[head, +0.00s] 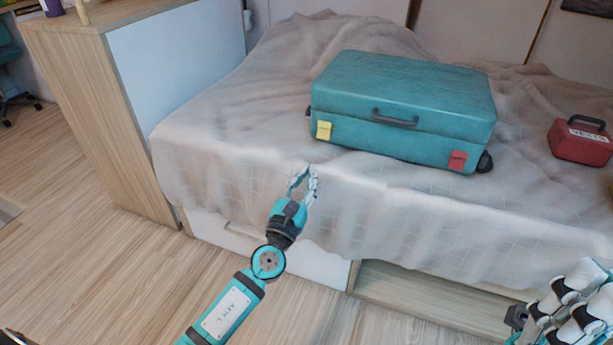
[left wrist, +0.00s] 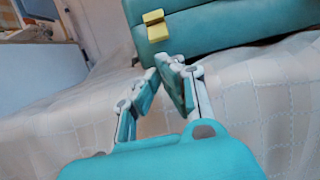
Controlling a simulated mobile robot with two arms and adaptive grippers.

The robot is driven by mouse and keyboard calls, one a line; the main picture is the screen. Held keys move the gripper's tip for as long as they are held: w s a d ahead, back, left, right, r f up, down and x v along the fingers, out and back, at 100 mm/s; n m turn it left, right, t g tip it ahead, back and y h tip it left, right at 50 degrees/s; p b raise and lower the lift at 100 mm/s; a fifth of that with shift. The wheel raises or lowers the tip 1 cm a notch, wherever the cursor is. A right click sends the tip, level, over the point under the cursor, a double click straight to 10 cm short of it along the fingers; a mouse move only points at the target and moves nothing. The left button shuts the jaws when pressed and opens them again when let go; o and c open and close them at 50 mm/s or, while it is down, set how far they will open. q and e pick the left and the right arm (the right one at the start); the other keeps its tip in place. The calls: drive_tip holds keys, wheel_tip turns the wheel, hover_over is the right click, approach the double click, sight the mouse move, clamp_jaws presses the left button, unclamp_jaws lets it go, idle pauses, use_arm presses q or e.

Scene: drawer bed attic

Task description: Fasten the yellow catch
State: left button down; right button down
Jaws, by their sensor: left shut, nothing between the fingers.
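A teal suitcase (head: 400,95) lies closed on the bed, its dark handle facing me. The yellow catch (head: 324,130) is on its front, near the left end. In the left wrist view the yellow catch (left wrist: 156,27) shows an upper and a lower part with a bend between them; I cannot tell whether it is latched. A red catch (head: 457,161) is near the right end. My left gripper (head: 306,170) is shut and empty, in front of and below the yellow catch, apart from it. Its fingertips (left wrist: 164,68) also show in the left wrist view. Part of my right arm shows at lower right.
A light blanket (head: 240,120) covers the bed and hangs over its front edge. A small red case (head: 582,145) lies right of the suitcase. A wooden cabinet (head: 95,110) stands at the left. The blanket before the suitcase is clear.

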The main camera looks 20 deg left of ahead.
sight(317, 163)
use_arm(q)
drive_tip(key=x, duration=0.7)
